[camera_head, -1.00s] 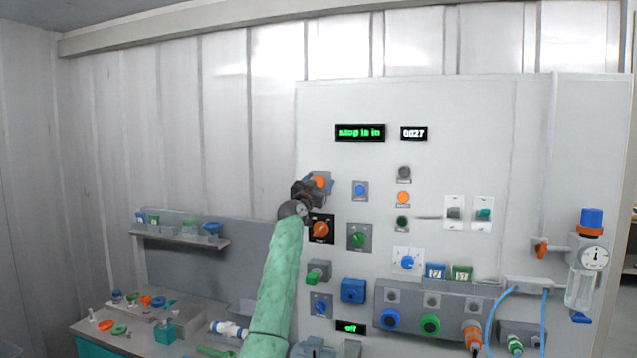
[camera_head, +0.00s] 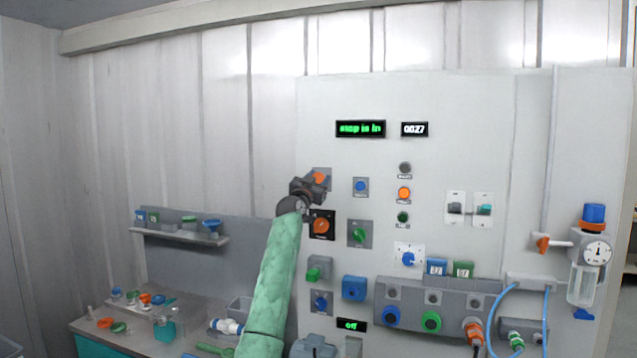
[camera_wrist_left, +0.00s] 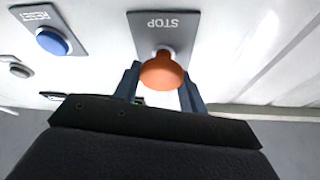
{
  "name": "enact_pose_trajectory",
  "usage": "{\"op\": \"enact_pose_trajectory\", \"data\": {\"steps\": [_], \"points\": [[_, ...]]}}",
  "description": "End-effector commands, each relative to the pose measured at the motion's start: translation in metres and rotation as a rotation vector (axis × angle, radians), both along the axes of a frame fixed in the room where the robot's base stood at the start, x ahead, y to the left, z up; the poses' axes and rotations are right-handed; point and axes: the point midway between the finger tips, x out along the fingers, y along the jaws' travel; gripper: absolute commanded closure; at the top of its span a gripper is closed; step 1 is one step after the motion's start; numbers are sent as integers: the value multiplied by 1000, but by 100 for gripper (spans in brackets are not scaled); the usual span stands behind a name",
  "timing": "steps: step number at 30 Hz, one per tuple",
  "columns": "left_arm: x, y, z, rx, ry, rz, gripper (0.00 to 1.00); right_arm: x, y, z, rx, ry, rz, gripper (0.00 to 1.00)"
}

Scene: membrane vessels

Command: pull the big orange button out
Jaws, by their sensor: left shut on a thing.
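The big orange button (camera_wrist_left: 162,72) sticks out from a grey plate marked STOP (camera_wrist_left: 163,28) in the left wrist view. In the head view the button (camera_head: 320,177) shows at the upper left of the white panel, partly hidden by my gripper. My left gripper (camera_wrist_left: 160,88) has one finger on each side of the orange head and is shut on it. In the head view my left gripper (camera_head: 311,186) meets the panel there, and a green display (camera_head: 361,129) above reads "stop is in". My right gripper is not in view.
A blue RESET button (camera_wrist_left: 53,42) sits beside the STOP plate. An orange rotary knob (camera_head: 321,226) lies just below my gripper. More knobs and switches fill the panel to the right. A shelf (camera_head: 180,237) and a bench with small parts stand at the left.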

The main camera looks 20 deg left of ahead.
Motion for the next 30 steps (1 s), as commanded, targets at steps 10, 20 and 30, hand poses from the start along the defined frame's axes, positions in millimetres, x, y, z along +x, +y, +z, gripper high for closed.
{"op": "enact_pose_trajectory", "data": {"steps": [10,20,30], "points": [[0,-1,-3,0,3,-1,36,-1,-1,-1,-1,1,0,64],[-6,1,-7,0,2,-1,36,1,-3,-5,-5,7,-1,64],[-44,6,-24,1,2,0,36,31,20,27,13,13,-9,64]]}}
